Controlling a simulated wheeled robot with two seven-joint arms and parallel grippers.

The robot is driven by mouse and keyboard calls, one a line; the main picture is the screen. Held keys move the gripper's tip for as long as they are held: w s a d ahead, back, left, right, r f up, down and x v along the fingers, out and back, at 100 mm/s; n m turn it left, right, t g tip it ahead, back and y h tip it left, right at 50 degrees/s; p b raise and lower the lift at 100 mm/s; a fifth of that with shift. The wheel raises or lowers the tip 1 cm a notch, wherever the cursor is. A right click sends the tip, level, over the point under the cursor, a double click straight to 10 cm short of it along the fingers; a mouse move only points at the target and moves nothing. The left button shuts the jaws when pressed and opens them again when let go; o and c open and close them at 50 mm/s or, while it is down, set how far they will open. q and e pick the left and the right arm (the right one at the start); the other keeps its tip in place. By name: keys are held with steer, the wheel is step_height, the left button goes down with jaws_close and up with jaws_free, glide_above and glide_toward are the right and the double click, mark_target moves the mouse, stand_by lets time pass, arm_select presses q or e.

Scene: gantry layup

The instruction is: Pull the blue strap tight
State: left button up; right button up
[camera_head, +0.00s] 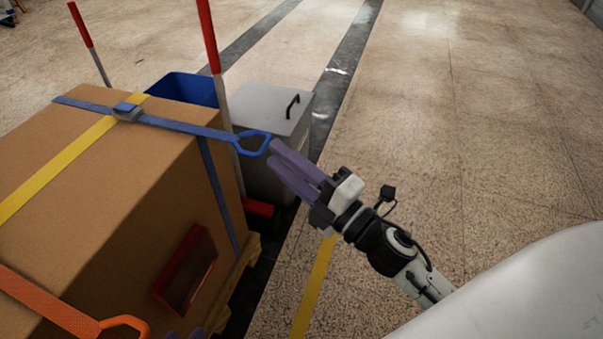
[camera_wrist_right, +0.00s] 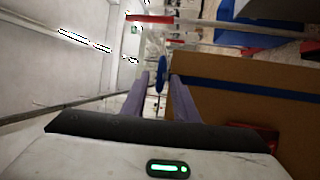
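The blue strap (camera_head: 185,126) runs across the top of a large cardboard box (camera_head: 120,165) and through a grey-blue buckle (camera_head: 128,111). It ends in a blue loop handle (camera_head: 255,143) sticking out past the box edge. Another blue length (camera_head: 215,190) runs down the box side. My right gripper (camera_head: 276,154) has its purple fingers at the handle. In the right wrist view the fingers are apart, with the handle (camera_wrist_right: 160,76) between them near the tips; I see no clear contact. Only the purple fingertips of my left gripper (camera_head: 186,335) show at the bottom edge.
A yellow strap (camera_head: 60,165) and an orange strap (camera_head: 45,302) with an orange handle (camera_head: 125,322) also cross the box. Behind stand a blue bin (camera_head: 185,88), a grey lidded bin (camera_head: 265,105) and red-and-white posts (camera_head: 210,40). The floor to the right is clear.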

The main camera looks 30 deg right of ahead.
arm_select(q)
steer(key=shift+r, duration=0.1)
arm_select(e)
steer(key=v, duration=0.5)
steer(key=shift+s+d, duration=0.1)
steer(key=shift+s, duration=0.25)
arm_select(q)
steer(key=shift+w+d+r, duration=0.1)
